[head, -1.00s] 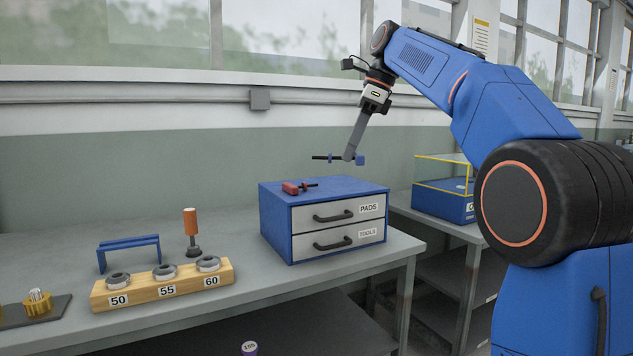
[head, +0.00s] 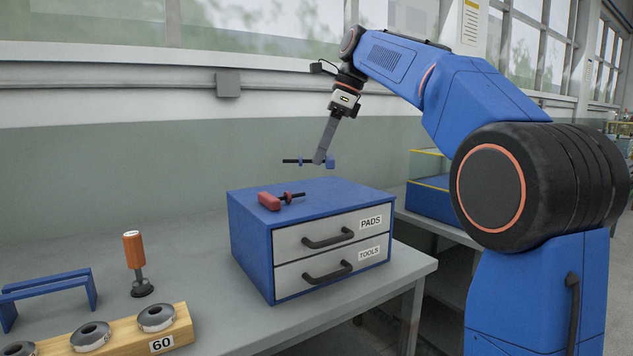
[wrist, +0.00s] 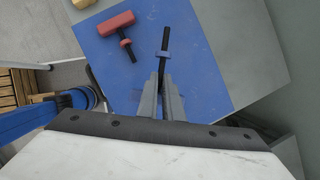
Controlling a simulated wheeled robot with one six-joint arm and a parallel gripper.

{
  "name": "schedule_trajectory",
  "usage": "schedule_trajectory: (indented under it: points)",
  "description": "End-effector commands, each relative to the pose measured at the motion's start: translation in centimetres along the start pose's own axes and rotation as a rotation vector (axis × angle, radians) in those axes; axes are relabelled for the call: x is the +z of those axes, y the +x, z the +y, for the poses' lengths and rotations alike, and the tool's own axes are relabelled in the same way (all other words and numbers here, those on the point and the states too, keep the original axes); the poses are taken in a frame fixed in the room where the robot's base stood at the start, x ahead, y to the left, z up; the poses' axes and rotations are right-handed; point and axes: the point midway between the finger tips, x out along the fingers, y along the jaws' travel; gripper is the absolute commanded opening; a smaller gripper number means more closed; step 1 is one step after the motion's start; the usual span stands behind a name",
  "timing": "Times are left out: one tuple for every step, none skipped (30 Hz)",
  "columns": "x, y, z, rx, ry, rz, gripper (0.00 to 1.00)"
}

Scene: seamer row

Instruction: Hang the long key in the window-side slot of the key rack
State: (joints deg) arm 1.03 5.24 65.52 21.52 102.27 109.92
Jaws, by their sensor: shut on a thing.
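My gripper (head: 320,159) is shut on a blue key with a long black shaft (head: 291,161) and holds it level above the blue drawer cabinet. In the head view its blue block end is on the right and its shaft points left. The wrist view shows its black shaft and blue collar (wrist: 164,56) beyond the fingers; its block end is hidden there. A red key (head: 270,201) with a shorter-looking black shaft lies on the cabinet top and also shows in the wrist view (wrist: 117,24). A blue two-legged stand (head: 48,284), possibly the key rack, stands at far left.
The drawer cabinet (head: 262,247), labelled PADS and TOOLS, stands on the grey bench (head: 225,325). An orange-handled tool (head: 135,255) and a wooden block (head: 180,328) with metal rings are to its left. A yellow-edged blue case (head: 425,208) is behind right.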

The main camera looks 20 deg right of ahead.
Motion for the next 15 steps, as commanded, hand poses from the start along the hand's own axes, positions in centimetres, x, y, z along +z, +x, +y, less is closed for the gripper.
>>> schedule_trajectory:
  points:
    - [-0.3, 0.8, 0.1, 0.003, 0.001, 0.001, 0.0]
    - [-0.5, 1.2, 0.1, 0.002, 0.0, 0.001, 0.0]
    - [-0.7, 1.6, 0.1, 0.001, 0.0, 0.0, 0.0]
    - [-0.8, 1.9, 0.1, 0.001, 0.0, 0.0, 0.0]
    - [-0.9, 2.1, 0.1, 0.002, 0.0, 0.0, 0.0]
    - [-0.9, 2.4, 0.1, 0.001, 0.0, 0.0, 0.0]
    - [-1.0, 2.5, 0.0, 0.0, 0.0, 0.0, 0.0]
    - [-1.1, 2.7, 0.0, 0.0, 0.0, 0.0, 0.0]
    - [-1.2, 3.0, 0.0, 0.001, 0.001, 0.0, 0.0]
    - [-1.3, 3.3, 0.1, 0.002, 0.001, 0.0, 0.0]
    - [-1.5, 3.7, 0.1, 0.002, 0.001, 0.0, 0.0]
    - [-1.7, 4.2, 0.1, 0.002, 0.0, 0.0, 0.0]
    - [-1.8, 4.6, 0.1, 0.002, 0.0, 0.0, 0.0]
    - [-2.0, 4.9, 0.1, 0.002, 0.0, 0.0, 0.0]
    - [-2.1, 5.3, 0.1, 0.002, 0.0, 0.0, 0.0]
